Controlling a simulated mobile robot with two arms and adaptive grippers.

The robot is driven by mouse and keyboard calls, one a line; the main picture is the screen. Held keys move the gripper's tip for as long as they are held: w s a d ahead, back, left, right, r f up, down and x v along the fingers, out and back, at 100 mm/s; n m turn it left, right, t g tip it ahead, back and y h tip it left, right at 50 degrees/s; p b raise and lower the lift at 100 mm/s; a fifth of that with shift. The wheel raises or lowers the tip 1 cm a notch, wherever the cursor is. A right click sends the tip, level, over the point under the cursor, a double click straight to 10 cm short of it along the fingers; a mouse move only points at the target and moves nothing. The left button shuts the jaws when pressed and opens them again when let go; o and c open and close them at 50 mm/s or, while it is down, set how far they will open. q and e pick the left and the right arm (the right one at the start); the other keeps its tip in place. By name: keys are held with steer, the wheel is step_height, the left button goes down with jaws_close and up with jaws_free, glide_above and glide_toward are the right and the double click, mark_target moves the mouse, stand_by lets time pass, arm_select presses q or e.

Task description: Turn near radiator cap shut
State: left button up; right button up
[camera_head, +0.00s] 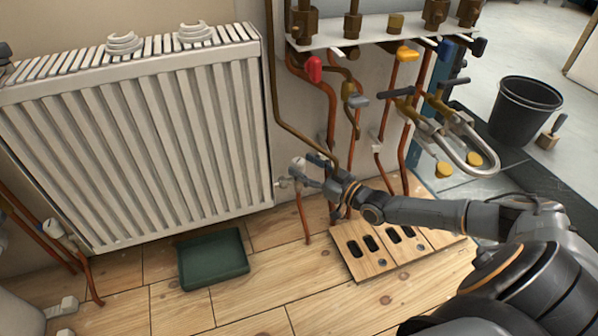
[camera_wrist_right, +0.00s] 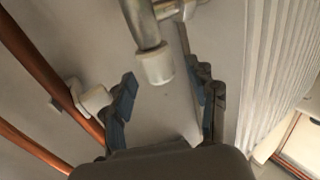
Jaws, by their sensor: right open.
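The white radiator (camera_head: 140,140) stands against the wall at the left. A white cap (camera_head: 298,165) sits on the valve by its lower right corner. My right gripper (camera_head: 309,172) is open right beside this cap, with its fingers pointing towards the valve. In the right wrist view the white cap (camera_wrist_right: 155,66) hangs on a metal valve body, just beyond and between the two open fingers of the gripper (camera_wrist_right: 167,93). I cannot tell whether the fingers touch it. Another white cap (camera_head: 54,228) is at the radiator's lower left. My left gripper is not in view.
Copper pipes and a manifold with coloured handles (camera_head: 314,69) are on the wall to the right. A wooden board with slots (camera_head: 375,266) lies below my right arm. A green tray (camera_head: 213,258) is on the wooden floor. A black bucket (camera_head: 522,110) stands at the far right.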

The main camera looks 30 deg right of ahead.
steer(key=shift+b+x, duration=0.4)
steer(key=shift+x, duration=0.8)
